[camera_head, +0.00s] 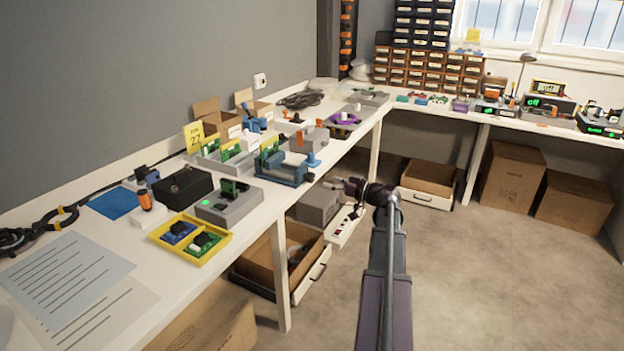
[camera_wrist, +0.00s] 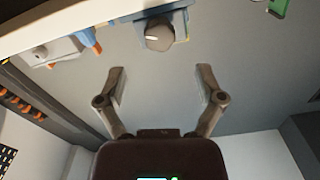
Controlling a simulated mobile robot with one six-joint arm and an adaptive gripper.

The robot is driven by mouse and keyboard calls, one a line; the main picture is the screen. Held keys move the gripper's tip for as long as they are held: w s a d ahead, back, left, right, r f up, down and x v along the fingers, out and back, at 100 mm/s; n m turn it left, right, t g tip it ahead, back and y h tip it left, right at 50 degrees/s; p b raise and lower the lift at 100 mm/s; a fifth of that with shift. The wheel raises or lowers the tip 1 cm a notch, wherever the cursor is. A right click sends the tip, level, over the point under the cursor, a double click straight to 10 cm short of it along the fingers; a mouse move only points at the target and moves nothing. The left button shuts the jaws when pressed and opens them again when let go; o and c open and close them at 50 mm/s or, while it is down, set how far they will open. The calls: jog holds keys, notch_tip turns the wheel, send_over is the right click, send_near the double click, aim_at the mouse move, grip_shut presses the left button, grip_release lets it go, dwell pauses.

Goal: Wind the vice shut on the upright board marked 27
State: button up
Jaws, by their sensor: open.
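The blue vice (camera_head: 284,172) sits near the front edge of the long bench. Its dark round knob with a white mark (camera_wrist: 159,35) faces me in the wrist view, with blue vice body (camera_wrist: 181,22) behind it. A green upright board (camera_head: 268,150) shows at the vice; I cannot read a number on it or tell whether the jaws touch it. A yellow note marked 27 (camera_head: 194,136) stands farther left. My gripper (camera_head: 338,185) is open and empty in front of the bench edge. In the wrist view its fingers (camera_wrist: 161,76) are spread wide, short of the knob.
A grey unit with a green light (camera_head: 228,204) and a yellow tray of boards (camera_head: 190,240) lie left of the vice. A grey and orange device (camera_head: 308,140) stands behind it. An open drawer (camera_head: 345,225) is below the bench.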

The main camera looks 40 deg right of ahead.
aim_at(313, 178)
jog(key=shift+x, duration=3.35)
jog(key=c, duration=1.2)
jog(key=shift+o, duration=0.3)
jog(key=shift+a, duration=0.35)
jog(key=shift+d, duration=0.25)
